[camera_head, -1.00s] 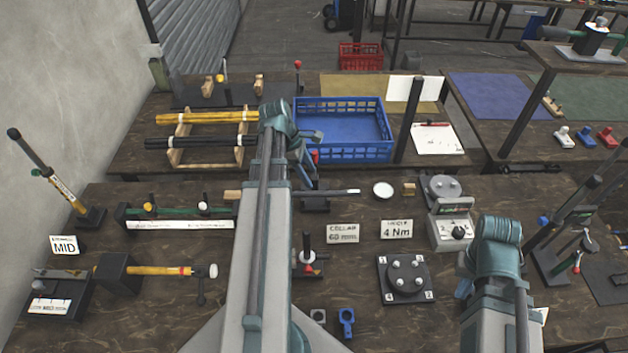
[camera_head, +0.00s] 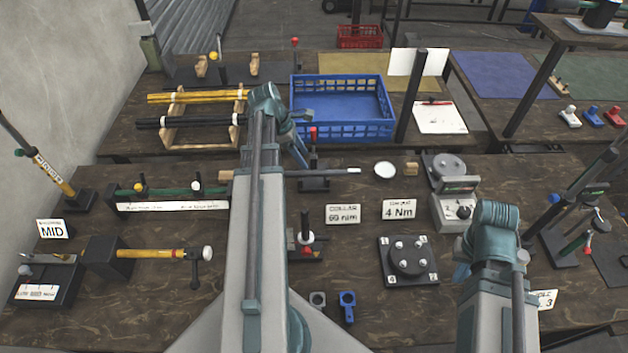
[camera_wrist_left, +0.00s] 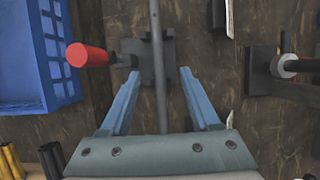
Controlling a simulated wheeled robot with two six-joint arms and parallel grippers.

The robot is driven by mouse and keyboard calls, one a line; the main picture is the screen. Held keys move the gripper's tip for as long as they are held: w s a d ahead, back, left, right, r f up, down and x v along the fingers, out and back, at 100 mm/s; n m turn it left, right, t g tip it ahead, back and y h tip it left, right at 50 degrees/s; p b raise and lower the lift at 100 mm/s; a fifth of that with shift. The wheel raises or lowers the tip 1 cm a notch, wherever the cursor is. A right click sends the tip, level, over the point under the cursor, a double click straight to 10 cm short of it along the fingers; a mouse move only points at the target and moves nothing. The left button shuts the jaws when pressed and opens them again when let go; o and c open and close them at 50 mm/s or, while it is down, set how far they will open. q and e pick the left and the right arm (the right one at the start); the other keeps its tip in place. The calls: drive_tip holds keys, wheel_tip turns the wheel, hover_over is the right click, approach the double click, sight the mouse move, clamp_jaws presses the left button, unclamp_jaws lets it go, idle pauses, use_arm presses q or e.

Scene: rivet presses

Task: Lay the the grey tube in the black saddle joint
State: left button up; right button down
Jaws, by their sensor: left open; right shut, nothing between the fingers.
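The grey tube (camera_head: 338,173) lies roughly crosswise in the head view, with a pale right end; my left arm covers part of it. It crosses a black stand (camera_head: 314,184) with an upright red-topped handle, which looks like the saddle joint. Whether the tube is seated is unclear. In the left wrist view the tube (camera_wrist_left: 158,65) runs between the fingers of my open left gripper (camera_wrist_left: 157,72), over the black base (camera_wrist_left: 140,50). My left gripper (camera_head: 300,152) points down near the tube. My right gripper (camera_head: 461,276) is shut at the right front, its fingertips mostly hidden.
A blue crate (camera_head: 342,128) and a wooden rack of yellow and black tubes (camera_head: 172,130) stand behind. A red-handled lever (camera_wrist_left: 88,56) sticks up close to my left gripper. A bolted plate (camera_head: 408,262) and a grey box (camera_head: 455,212) are to the right.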

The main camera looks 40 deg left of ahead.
sight(311, 172)
use_arm(q)
drive_tip(key=shift+b+x, duration=0.55)
drive_tip(key=shift+x, duration=0.65)
use_arm(e)
drive_tip(key=shift+f, duration=1.05)
use_arm(q)
drive_tip(key=shift+f, duration=0.1)
use_arm(e)
drive_tip(key=shift+f, duration=0.1)
use_arm(q)
drive_tip(key=b+x, duration=0.4)
drive_tip(key=shift+w+a+f+b, duration=0.1)
drive_tip(key=shift+f+b, duration=0.2)
use_arm(e)
wheel_tip(311, 172, down, 4)
drive_tip(key=shift+f, duration=0.15)
use_arm(q)
drive_tip(key=shift+w+f, duration=0.15)
drive_tip(key=shift+f, duration=0.1)
use_arm(e)
drive_tip(key=shift+f, duration=0.25)
use_arm(q)
drive_tip(key=shift+r, duration=0.1)
use_arm(e)
drive_tip(key=shift+r, duration=0.1)
use_arm(q)
clamp_jaws()
